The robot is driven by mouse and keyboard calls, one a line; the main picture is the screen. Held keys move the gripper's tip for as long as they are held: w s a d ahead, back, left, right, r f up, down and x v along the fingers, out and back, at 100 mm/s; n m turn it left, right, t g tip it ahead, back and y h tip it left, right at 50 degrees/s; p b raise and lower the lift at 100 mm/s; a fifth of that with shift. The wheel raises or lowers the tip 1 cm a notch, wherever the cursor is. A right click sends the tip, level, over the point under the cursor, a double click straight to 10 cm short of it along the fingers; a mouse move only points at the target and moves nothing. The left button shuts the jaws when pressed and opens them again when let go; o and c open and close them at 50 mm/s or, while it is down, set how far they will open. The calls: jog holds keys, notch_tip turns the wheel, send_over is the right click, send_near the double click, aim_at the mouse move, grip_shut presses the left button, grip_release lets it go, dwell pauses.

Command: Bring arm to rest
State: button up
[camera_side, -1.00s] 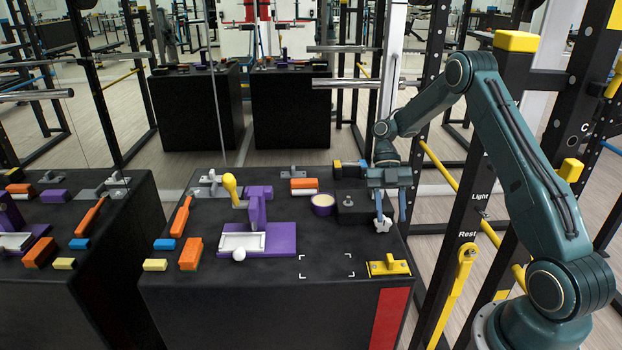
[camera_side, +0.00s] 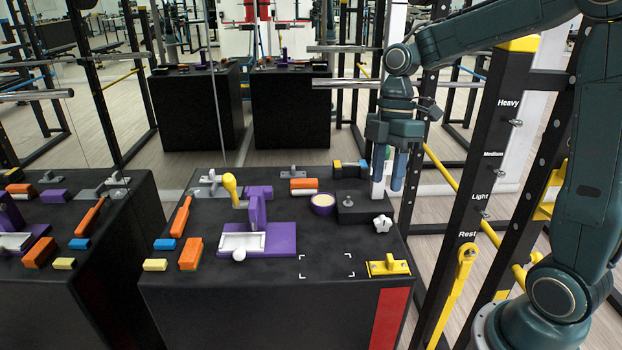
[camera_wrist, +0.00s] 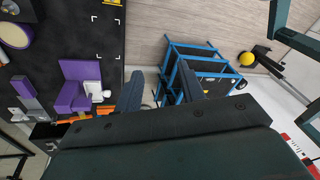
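A yellow arm (camera_side: 454,292) is on the black post of the rack at the right, beside the word Rest. Its upper end is just below that word, and it slants down to the left. My gripper (camera_side: 387,190) points down above the right back part of the black table. Its two fingers are apart, with nothing seen between them. In the wrist view the fingers of my gripper (camera_wrist: 163,85) also show apart. The yellow arm cannot be made out there.
The black table (camera_side: 330,235) holds a white knob (camera_side: 383,224), a dark block (camera_side: 352,203), a purple round holder (camera_side: 323,204), a yellow bracket (camera_side: 388,266) and a purple stand (camera_side: 258,210). A yellow slanting bar (camera_side: 490,232) runs behind the post. A horizontal metal bar (camera_side: 350,83) is near my gripper.

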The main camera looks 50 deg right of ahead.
jog(key=s+a+r+m+t+h, duration=0.1)
jog(key=s+a+r+m+t, duration=0.1)
jog(key=s+m, duration=0.5)
jog(key=s+a+r+m+t+h, duration=0.1)
jog(key=s+a+r+m+t, duration=0.1)
jog(key=s+m+t, duration=0.3)
jog(key=shift+s+r+m+h, duration=0.3)
jog(key=shift+s+r+m, duration=0.35)
jog(key=shift+s+m, duration=0.55)
jog(key=shift+s+a, duration=0.1)
dwell(0.5)
